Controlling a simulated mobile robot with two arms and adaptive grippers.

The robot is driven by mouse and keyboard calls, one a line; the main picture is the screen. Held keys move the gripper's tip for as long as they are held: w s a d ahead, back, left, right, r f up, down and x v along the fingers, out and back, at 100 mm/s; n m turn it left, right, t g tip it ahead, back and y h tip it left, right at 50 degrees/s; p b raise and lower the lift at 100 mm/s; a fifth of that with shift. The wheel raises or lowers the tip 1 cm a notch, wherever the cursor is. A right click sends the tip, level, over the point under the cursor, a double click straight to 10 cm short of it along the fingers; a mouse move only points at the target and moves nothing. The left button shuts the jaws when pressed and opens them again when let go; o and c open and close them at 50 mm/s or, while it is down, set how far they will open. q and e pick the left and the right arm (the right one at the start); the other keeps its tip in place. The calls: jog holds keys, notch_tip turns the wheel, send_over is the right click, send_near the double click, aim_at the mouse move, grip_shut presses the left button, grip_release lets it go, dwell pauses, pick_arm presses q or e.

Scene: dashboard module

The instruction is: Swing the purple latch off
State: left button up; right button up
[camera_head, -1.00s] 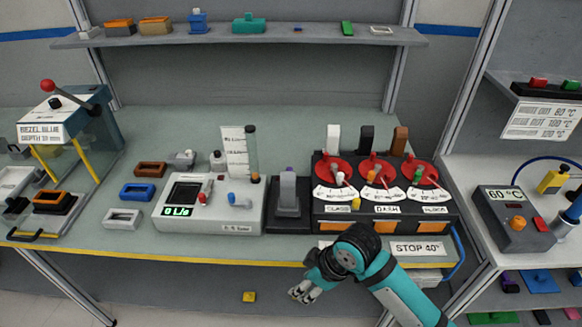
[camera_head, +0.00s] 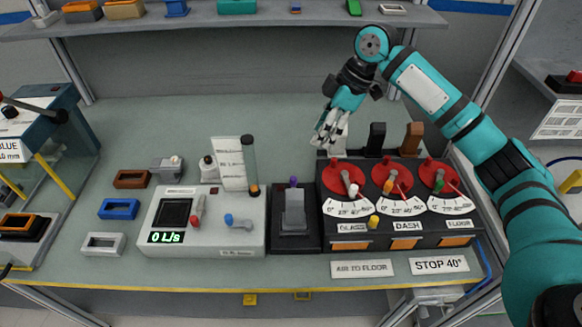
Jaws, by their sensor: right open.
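The purple latch (camera_head: 294,181) is a small purple knob at the top of a grey upright part (camera_head: 294,208). That part stands on a dark block (camera_head: 284,237) between the white flow meter box and the dial panel. My right gripper (camera_head: 329,138) is open and empty. In the picture it sits above and right of the latch, behind the left red dial, and points down. It appears apart from the latch. My left gripper is not in view.
The dial panel (camera_head: 346,241) with red dials stands right of the latch block. The white flow meter box (camera_head: 163,238), reading 0 L/s, stands left, with a clear tube (camera_head: 250,160) at its back. The table behind the latch is bare. A shelf (camera_head: 270,18) runs above.

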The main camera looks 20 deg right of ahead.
aim_at(295, 178)
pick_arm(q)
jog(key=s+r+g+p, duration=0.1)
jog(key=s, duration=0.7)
pick_arm(e)
jog(key=x, duration=0.4)
jog(key=p+x, duration=0.1)
jog(key=x, duration=0.3)
jog(key=s+p+x, duration=0.1)
jog(key=x, duration=0.4)
jog(key=shift+a, duration=0.25)
jog(key=shift+p+x, duration=0.4)
jog(key=shift+x, duration=1.05)
jog(key=c, duration=0.5)
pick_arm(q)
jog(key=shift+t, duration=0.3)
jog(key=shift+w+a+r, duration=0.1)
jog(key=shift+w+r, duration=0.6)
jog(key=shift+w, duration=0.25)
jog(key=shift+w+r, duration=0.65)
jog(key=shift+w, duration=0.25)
pick_arm(e)
grip_shut()
